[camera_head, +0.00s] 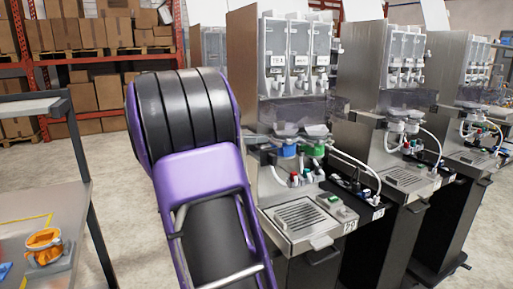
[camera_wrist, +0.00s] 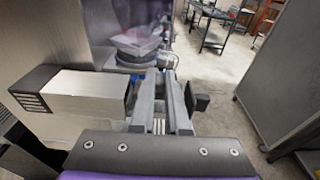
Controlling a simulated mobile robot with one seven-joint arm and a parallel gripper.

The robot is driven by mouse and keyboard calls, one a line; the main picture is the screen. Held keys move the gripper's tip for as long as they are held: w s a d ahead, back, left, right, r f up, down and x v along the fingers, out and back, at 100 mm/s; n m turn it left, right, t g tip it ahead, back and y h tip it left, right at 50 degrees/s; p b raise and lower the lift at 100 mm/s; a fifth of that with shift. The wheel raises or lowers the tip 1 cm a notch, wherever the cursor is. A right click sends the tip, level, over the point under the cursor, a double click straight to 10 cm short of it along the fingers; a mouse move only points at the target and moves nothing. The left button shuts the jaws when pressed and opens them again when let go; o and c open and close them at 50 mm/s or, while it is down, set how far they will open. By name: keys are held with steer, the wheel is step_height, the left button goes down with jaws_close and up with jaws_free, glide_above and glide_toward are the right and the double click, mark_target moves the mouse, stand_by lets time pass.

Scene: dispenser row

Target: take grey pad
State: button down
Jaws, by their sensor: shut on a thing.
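Grey pads sit on the first dispenser at mid-height; the near one (camera_head: 286,131) lies above a blue ring and another (camera_head: 316,130) above a green ring. The exact grip is small and partly hidden.
The first dispenser's drip tray (camera_head: 302,216) juts out below, with small valves and hoses. More dispensers (camera_head: 395,80) stand to the right. A table (camera_head: 40,235) with an orange part (camera_head: 45,246) is at left. Open floor lies between.

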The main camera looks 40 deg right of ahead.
step_height(320, 180, up, 7)
steer(key=shift+r+p, duration=0.1)
steer(key=shift+p, duration=0.55)
steer(key=shift+r+p, duration=1.7)
steer(key=shift+r, duration=0.05)
